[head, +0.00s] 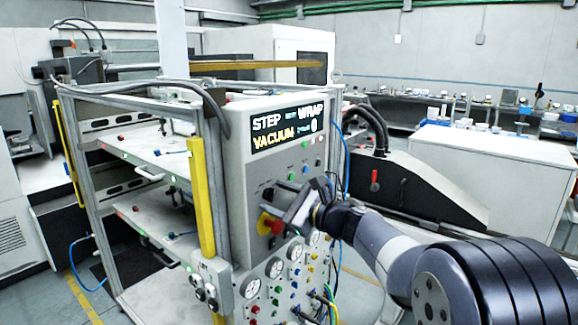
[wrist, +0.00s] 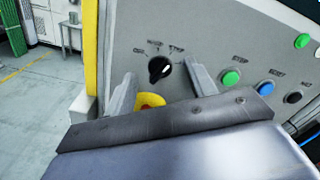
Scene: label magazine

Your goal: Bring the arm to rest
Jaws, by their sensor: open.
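My gripper (head: 281,208) is in front of the grey control panel (head: 240,172) of the machine in the head view. In the wrist view my gripper (wrist: 160,93) has its two fingers apart, with nothing held between them. A black rotary knob (wrist: 159,69) with a white mark shows between and beyond the fingertips. A yellow and red button (wrist: 150,100) is partly hidden behind the gripper's body; in the head view it (head: 268,224) sits just left of the gripper. I cannot tell whether the fingers touch the panel.
A display (head: 288,127) reads STEP, WRAP and VACUUM. Green (wrist: 231,77), blue (wrist: 266,88) and black buttons lie right of the fingers. Gauges (head: 274,267) and hoses sit lower on the panel. A yellow post (head: 201,195) stands left. Open floor (wrist: 35,110) lies farther left.

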